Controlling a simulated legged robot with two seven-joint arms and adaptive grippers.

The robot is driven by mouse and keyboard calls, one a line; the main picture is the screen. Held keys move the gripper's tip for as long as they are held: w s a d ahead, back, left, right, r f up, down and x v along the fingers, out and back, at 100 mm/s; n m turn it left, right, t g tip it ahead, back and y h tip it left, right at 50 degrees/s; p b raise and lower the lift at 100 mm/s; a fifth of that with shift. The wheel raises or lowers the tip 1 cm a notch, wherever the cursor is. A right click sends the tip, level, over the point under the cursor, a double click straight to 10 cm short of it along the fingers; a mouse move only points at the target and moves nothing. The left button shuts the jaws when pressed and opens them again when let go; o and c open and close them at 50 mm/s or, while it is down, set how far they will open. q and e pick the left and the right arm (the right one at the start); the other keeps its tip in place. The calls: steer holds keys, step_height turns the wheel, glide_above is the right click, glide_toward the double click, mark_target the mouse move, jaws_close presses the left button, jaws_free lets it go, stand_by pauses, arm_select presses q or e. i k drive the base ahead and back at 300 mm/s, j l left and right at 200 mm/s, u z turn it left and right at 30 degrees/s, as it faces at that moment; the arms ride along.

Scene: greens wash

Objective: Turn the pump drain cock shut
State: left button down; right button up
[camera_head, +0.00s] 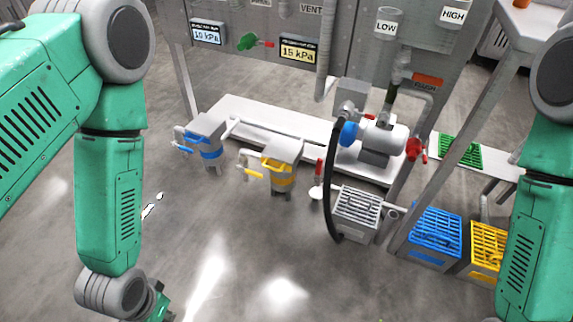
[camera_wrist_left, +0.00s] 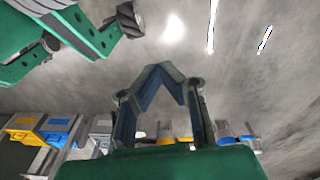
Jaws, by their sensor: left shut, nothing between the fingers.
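The pump is a white cylinder (camera_head: 384,136) with a blue end, on a white bench behind a slanted grey post. A red valve-like part (camera_head: 415,149) is at its right end. A small red upright handle (camera_head: 319,170) stands left of the pump's black hose, above a white round piece. I cannot tell which red part is the drain cock. My left gripper (camera_head: 160,308) is low at the bottom left, far from the pump and partly cut off. In the left wrist view its fingertips (camera_wrist_left: 165,72) meet, with nothing between them. My right gripper is outside the head view.
Blue-handled (camera_head: 211,153) and yellow-handled (camera_head: 281,176) fittings stand at the bench front. Grey (camera_head: 357,210), blue (camera_head: 433,234) and yellow (camera_head: 488,247) crates sit on the floor at right. The black hose (camera_head: 333,190) hangs before the bench. The middle floor is clear.

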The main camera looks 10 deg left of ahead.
mark_target(317, 178)
steer(key=i+l+z, duration=0.1)
steer(key=z, duration=0.35)
steer(key=i+z, duration=0.25)
steer(key=z, duration=0.25)
